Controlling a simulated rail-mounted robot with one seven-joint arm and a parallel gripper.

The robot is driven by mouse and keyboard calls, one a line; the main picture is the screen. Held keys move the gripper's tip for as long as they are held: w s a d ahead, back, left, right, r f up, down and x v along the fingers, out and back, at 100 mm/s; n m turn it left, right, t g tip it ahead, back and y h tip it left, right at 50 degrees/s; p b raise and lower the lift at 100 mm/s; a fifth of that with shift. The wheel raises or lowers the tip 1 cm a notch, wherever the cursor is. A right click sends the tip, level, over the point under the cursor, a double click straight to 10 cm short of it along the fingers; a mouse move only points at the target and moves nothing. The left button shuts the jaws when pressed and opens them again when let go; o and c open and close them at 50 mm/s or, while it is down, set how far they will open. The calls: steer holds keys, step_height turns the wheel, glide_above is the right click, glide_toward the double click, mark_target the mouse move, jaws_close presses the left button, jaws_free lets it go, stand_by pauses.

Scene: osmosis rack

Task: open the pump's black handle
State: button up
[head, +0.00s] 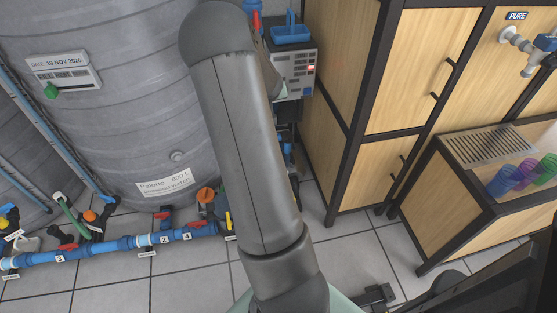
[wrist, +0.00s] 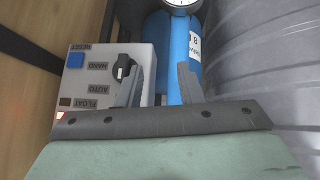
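The right finger lies in front of a blue cylinder (wrist: 176,50). In the head view, a grey box (head: 297,75) shows beside my arm, which hides my gripper.
A gauge (wrist: 181,3) sits by the blue cylinder, and a grey tank (wrist: 265,70) stands at right. In the head view, large tanks (head: 130,110) and blue pipes with valves (head: 120,246) are at left. Wooden cabinets (head: 410,70) stand at right.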

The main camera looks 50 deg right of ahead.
steer(key=s+d+f+g+y+b, duration=0.1)
steer(key=s+d+f+b, duration=0.15)
steer(key=f, duration=0.55)
steer(key=s+d+f+y+b, duration=0.1)
steer(key=s+d+f, duration=0.1)
steer(key=d+f, duration=0.35)
steer(key=g+y+b, duration=0.1)
steer(key=b, duration=0.1)
glide_toward(293, 157)
steer(key=b+x, duration=0.7)
steer(key=shift+w+f, duration=0.1)
steer(key=shift+f, duration=0.2)
steer(key=shift+b+x, duration=0.55)
steer(key=shift+x, duration=0.25)
jaws_close()
